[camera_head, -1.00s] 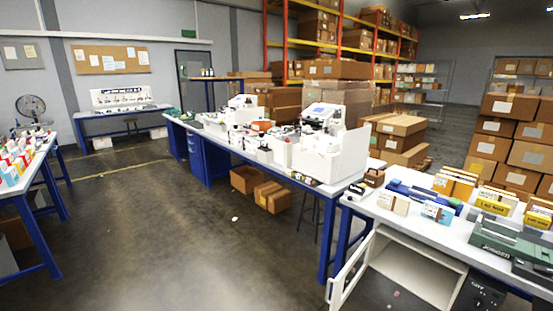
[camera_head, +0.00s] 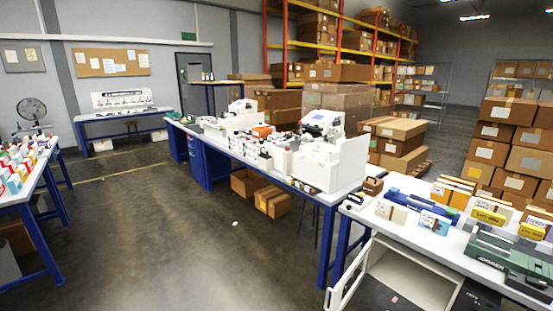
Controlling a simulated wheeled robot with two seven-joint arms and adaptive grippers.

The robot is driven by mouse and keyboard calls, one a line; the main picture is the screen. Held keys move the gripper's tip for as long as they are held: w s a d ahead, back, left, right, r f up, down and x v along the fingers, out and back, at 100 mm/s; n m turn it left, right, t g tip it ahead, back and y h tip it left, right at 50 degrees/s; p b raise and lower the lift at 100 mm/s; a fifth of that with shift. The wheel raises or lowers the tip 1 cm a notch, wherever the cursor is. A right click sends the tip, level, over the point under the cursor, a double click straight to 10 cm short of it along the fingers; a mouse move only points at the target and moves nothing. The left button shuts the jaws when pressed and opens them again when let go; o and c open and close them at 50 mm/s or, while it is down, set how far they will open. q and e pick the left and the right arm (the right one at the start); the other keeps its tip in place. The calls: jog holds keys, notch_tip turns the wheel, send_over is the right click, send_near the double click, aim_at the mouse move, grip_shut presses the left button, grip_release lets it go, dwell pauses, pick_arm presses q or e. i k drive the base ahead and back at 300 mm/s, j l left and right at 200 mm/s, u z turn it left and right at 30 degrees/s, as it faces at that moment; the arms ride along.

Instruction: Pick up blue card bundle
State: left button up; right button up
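A blue and white card bundle (camera_head: 436,222) stands on the white table at the right, near the table's front edge. A cream and brown bundle (camera_head: 391,212) stands to its left. Yellow card bundles (camera_head: 491,211) stand behind and to its right, some with dark lettering. Neither of my grippers shows in the head view, so their position relative to the bundle cannot be seen.
A blue device (camera_head: 408,190) lies behind the bundles and a green one (camera_head: 505,250) to their right. An open white cabinet door (camera_head: 348,276) juts out below the table. A long workbench (camera_head: 330,198) carries white machines.

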aim_at(438, 225)
jog(key=i+j+z, duration=0.5)
jog(key=j+z, duration=0.2)
jog(key=i+j+z, duration=0.15)
jog(key=j+z, duration=0.2)
jog(key=j, duration=0.15)
jog(key=i+j+z, duration=0.1)
jog(key=j+z, duration=0.65)
jog(key=j, duration=0.3)
jog(key=j+z, duration=0.35)
jog(key=j, duration=0.15)
